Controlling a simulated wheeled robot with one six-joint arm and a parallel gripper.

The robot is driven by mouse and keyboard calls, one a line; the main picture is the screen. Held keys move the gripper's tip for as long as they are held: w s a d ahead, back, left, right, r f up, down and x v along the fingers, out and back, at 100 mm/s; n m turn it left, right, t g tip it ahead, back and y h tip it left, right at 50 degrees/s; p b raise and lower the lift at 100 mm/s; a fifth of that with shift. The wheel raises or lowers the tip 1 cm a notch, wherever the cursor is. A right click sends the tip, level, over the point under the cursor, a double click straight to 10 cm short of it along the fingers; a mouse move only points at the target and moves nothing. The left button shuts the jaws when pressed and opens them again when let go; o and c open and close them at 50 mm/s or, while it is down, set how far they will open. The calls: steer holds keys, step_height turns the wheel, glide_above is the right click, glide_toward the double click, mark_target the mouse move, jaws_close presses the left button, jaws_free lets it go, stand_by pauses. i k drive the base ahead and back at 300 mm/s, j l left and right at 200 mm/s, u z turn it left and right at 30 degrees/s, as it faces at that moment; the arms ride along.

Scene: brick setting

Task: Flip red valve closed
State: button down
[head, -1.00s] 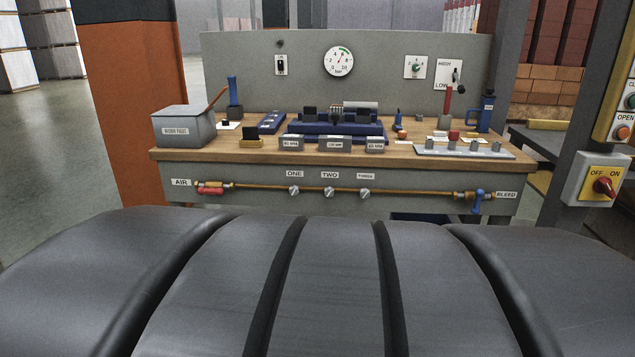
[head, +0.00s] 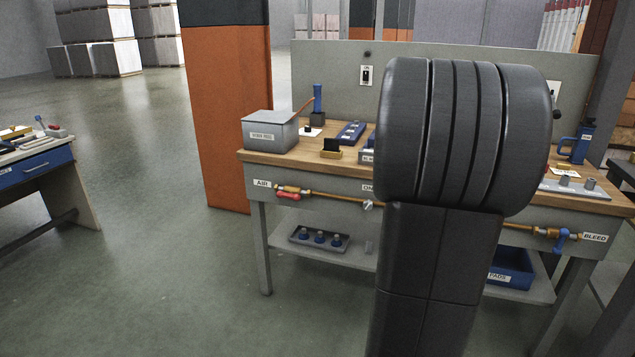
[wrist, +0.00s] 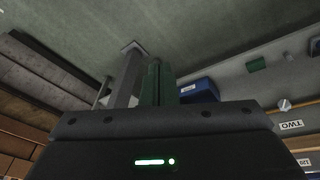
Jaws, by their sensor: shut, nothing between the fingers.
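The red valve handle (head: 288,194) sits at the left end of the brass air pipe (head: 330,197) on the bench front, beside the AIR label (head: 262,184). It appears to lie roughly along the pipe. It is not visible in the wrist view. My gripper (wrist: 155,66) shows in the wrist view as two dark green fingers, shut together and empty. The head view does not show my gripper; my dark arm stands in front of the bench middle and hides the central pipe.
A blue-handled valve (head: 561,240) is by the BLEED label at the pipe's right end. A blue bin (head: 512,268) and a grey tray (head: 318,239) sit on the lower shelf. An orange column (head: 215,120) stands behind left.

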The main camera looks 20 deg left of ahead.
mark_target(280, 194)
steer(key=i+j+u, duration=0.75)
steer(key=i, duration=0.25)
steer(key=i+u, duration=0.35)
steer(key=i, duration=0.15)
